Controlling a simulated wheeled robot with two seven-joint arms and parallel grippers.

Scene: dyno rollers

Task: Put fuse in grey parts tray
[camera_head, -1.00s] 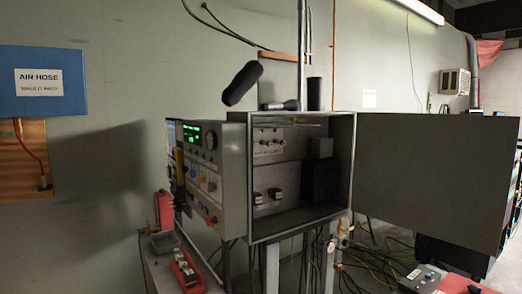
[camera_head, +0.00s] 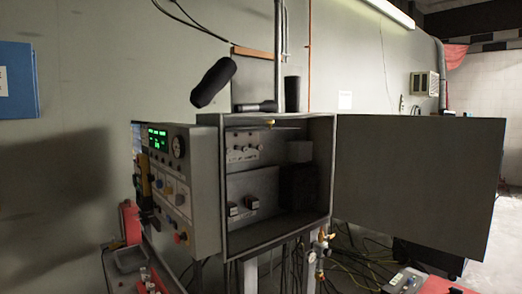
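A small grey tray (camera_head: 126,259) sits at the lower left on a narrow surface, below the control panel. Its contents are too dark to make out. An open grey cabinet (camera_head: 277,243) stands in the middle. Inside it, two small dark blocks (camera_head: 241,206) are mounted on the lower back plate, and a row of small fittings (camera_head: 243,153) sits above. I cannot tell whether any of these is the fuse. Neither of my grippers is in view.
The cabinet door (camera_head: 418,185) is swung open to the right. A control panel (camera_head: 181,185) with a green display juts out at left. Red items (camera_head: 131,222) stand near the tray. Cables (camera_head: 350,262) lie on the floor below. A dark cylinder (camera_head: 213,82) shows above the cabinet.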

